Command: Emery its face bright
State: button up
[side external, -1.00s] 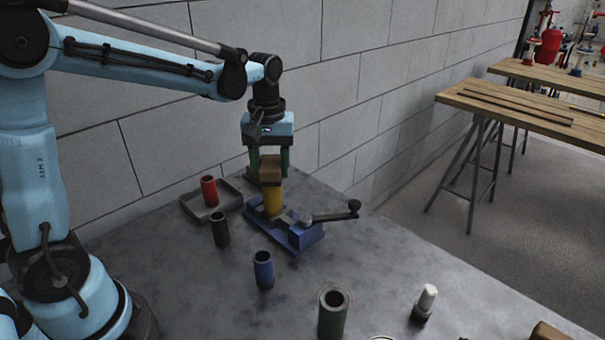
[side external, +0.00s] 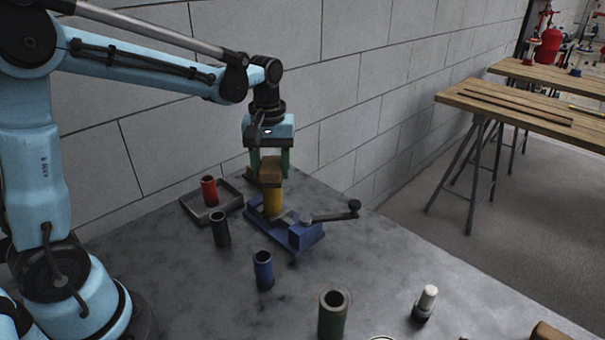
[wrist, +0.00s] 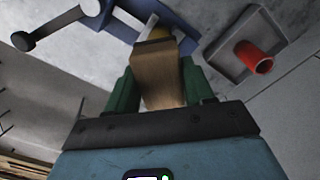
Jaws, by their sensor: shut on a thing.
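A yellow cylinder (side external: 273,202) stands upright in the blue vise (side external: 298,236), which has a dark crank handle. My gripper (side external: 268,168), with green fingers, is shut on a brown block (side external: 271,171). The block sits over the top of the yellow cylinder and seems to touch it; its top face is hidden. In the wrist view the brown block (wrist: 158,72) lies between the green fingers, with the vise (wrist: 180,25) beyond it and only a sliver of yellow showing.
A red tube (side external: 209,190) stands in a grey tray (side external: 228,200) left of the vise. A black tube (side external: 220,229), a blue tube (side external: 263,270), a green tube (side external: 333,314) and a white-topped bottle (side external: 425,303) stand on the grey table. The block wall is close behind.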

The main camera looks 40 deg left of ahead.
aim_at(269, 172)
jog(key=shift+w+a, duration=0.85)
jog(key=shift+s+d, duration=0.1)
dwell(1.1)
jog(key=shift+s+d, duration=1.9)
dwell(1.1)
jog(key=shift+w+a, duration=1.95)
jog(key=shift+a, duration=0.05)
dwell(1.0)
